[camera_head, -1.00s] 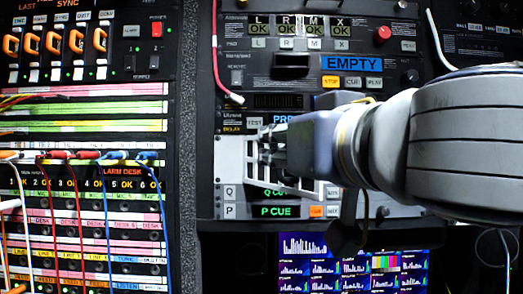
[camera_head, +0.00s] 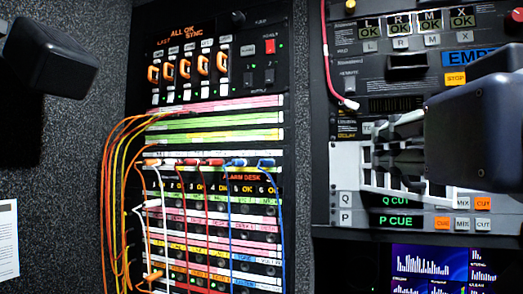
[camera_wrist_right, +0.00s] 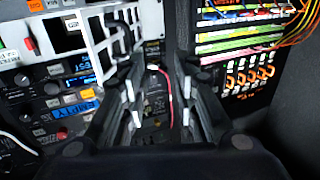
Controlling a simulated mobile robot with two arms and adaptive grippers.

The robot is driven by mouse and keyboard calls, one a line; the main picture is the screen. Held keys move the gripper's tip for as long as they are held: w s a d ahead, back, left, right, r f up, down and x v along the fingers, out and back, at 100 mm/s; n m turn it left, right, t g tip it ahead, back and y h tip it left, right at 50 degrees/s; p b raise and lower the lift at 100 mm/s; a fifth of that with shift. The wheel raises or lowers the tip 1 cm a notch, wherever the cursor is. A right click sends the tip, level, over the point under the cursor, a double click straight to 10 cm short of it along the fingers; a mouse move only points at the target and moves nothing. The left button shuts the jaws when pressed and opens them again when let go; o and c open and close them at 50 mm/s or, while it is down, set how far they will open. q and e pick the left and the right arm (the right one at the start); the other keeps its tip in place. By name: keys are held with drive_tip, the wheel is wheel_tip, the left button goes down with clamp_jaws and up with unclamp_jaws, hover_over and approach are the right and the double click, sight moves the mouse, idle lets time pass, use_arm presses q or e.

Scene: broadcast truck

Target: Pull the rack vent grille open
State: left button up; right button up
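The vent grille is a pale slotted panel (camera_head: 346,166) low on the right-hand rack in the head view. In the right wrist view it is a white lattice (camera_wrist_right: 92,38) at upper left, seen at a steep slant; how far it stands off the rack is unclear. My right gripper (camera_head: 378,150) is in front of the grille and hides its middle and right part. In the wrist view the right gripper's fingers (camera_wrist_right: 160,72) are apart with a clear gap, nothing held between them. The lattice is beside the left-hand finger; contact is unclear.
A patch rack (camera_head: 215,150) with orange, red and blue cables (camera_head: 112,200) stands left of the grille. A pink cable (camera_head: 329,60) hangs above it. Screens (camera_head: 440,268) are below.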

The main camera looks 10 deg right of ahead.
drive_tip(key=shift+s+a, duration=0.5)
drive_tip(key=shift+a, duration=0.15)
wheel_tip(320, 180, up, 10)
drive_tip(key=b, duration=0.1)
drive_tip(key=shift+w+d, duration=0.15)
idle(0.6)
drive_tip(key=shift+f, duration=0.15)
